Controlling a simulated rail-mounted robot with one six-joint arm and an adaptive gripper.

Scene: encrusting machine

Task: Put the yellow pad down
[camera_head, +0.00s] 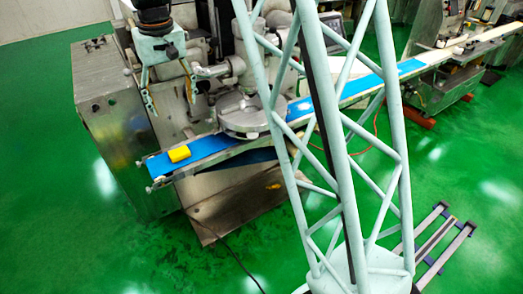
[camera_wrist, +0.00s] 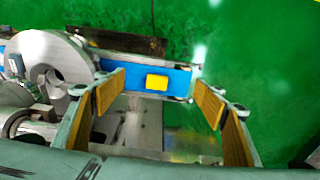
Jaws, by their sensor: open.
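The yellow pad (camera_head: 179,154) lies on the blue conveyor belt (camera_head: 213,143), near the belt's left end. In the wrist view the pad (camera_wrist: 157,82) shows whole on the belt (camera_wrist: 182,82), between the lines of my two fingers. My gripper (camera_head: 171,101) is open and empty, above the pad and apart from it. Its tan finger pads show wide apart in the wrist view (camera_wrist: 158,98).
The encrusting machine's round metal part (camera_head: 243,112) stands beside the belt, right of the pad. A grey metal cabinet (camera_head: 112,110) stands left of my gripper. A brown board (camera_head: 237,205) lies below the belt. Green floor is open in front.

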